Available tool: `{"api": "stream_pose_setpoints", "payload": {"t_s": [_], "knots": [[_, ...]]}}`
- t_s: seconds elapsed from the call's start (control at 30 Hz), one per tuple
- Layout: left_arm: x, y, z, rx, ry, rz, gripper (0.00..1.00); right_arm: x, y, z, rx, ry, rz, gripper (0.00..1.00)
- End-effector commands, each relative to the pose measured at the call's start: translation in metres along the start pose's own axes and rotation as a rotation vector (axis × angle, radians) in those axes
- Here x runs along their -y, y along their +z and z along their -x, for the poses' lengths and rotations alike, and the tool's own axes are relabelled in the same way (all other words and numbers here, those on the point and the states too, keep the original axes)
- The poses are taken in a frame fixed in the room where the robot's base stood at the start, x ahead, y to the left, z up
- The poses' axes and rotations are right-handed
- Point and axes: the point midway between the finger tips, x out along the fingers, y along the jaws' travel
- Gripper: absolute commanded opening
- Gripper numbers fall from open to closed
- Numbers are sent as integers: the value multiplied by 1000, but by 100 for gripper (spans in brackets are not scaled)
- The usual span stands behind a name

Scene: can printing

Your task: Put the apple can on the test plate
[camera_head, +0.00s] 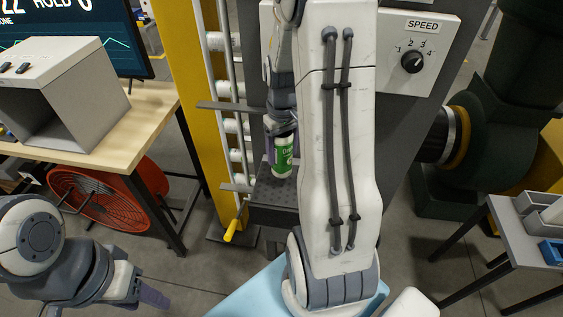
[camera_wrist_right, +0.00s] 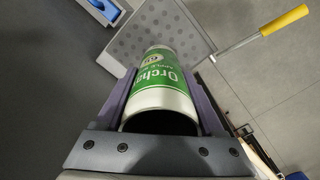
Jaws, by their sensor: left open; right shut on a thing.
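The apple can (camera_head: 283,160), white with a green label, is in my right gripper (camera_head: 281,146). It also shows in the right wrist view (camera_wrist_right: 164,85), between the two purple fingers, which are shut on its sides. The test plate (camera_head: 273,193), grey and dotted, is just below the can in the head view. In the right wrist view the plate (camera_wrist_right: 196,32) lies beyond the can's far end. I cannot tell whether the can touches it. My left gripper (camera_head: 148,297) is open and empty at the lower left, far from the can. My right arm hides part of the plate.
A yellow-tipped lever (camera_head: 232,228) sticks out near the plate's left side. A yellow post (camera_head: 190,75) and rail stand left of the can. A wooden table (camera_head: 140,130) with a grey box (camera_head: 60,75) is at left, and a red fan (camera_head: 110,200) is below it. A speed panel (camera_head: 417,50) is at upper right.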

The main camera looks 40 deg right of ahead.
Motion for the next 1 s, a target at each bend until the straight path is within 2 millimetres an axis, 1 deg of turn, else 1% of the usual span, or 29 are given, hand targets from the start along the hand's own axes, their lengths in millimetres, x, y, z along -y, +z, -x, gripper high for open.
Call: {"api": "stream_pose_setpoints", "payload": {"t_s": [0.33, 0.77, 0.8, 0.83, 0.87, 1.0], "knots": [[-1, 0, 9, 0, 0, -2, 50, -1, 1, -42, 2, -1, -2, 19], [0, 0, 5, 0, 0, -1, 50, -2, 1, -50, -1, 0, -4, 19], [0, 0, 7, 0, 0, -1, 50, -2, 1, -49, -1, 0, -4, 86], [0, 0, 7, 0, 0, -1, 50, -2, 1, -49, -1, 0, -4, 97], [0, 0, 7, 0, 0, -1, 50, -2, 1, -49, -1, 0, -4, 100], [0, 0, 7, 0, 0, -1, 50, -2, 1, -48, -1, 0, -4, 100]]}}
